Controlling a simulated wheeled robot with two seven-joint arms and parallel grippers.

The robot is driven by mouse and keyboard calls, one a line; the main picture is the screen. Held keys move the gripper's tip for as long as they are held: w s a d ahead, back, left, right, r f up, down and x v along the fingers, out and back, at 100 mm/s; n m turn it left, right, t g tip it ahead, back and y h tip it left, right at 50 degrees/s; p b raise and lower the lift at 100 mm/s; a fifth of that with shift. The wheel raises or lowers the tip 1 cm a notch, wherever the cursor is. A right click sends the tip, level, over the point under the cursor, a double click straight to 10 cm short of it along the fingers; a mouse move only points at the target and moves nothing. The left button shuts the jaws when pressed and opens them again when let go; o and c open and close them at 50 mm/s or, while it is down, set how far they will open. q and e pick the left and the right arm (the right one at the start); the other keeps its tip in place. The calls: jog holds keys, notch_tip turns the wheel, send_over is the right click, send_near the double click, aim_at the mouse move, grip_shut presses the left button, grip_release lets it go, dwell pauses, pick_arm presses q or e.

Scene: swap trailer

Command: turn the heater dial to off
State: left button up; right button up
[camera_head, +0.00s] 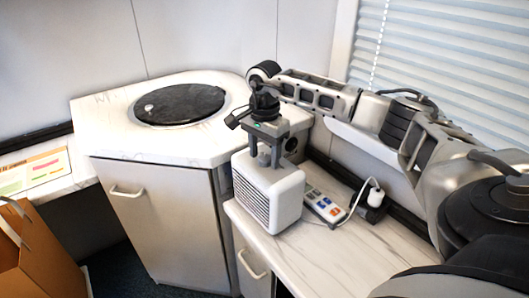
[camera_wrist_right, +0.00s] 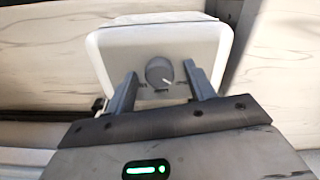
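The heater (camera_head: 287,208) is a small white box with a dark grille, standing on the lower marble counter. In the right wrist view, its top panel (camera_wrist_right: 110,55) carries a round grey dial (camera_wrist_right: 158,71) with a pale pointer mark toward the lower right; the labels around it are too blurred to read. My right gripper (camera_head: 269,160) points down over the heater's top. In the right wrist view its two fingers (camera_wrist_right: 161,72) are apart, one on each side of the dial, with gaps between. The dial is hidden in the head view. My left gripper is not in view.
A power strip (camera_head: 325,207) and a white plug (camera_head: 375,196) with cord lie right of the heater. A higher counter (camera_head: 105,135) with a round black lid (camera_head: 180,104) stands behind left. Window blinds (camera_head: 450,60) are at right. The counter front (camera_head: 325,265) is clear.

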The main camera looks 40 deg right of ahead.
aim_at(264, 157)
notch_tip(264, 157, up, 16)
dwell(0.7)
jog(key=shift+f, duration=0.1)
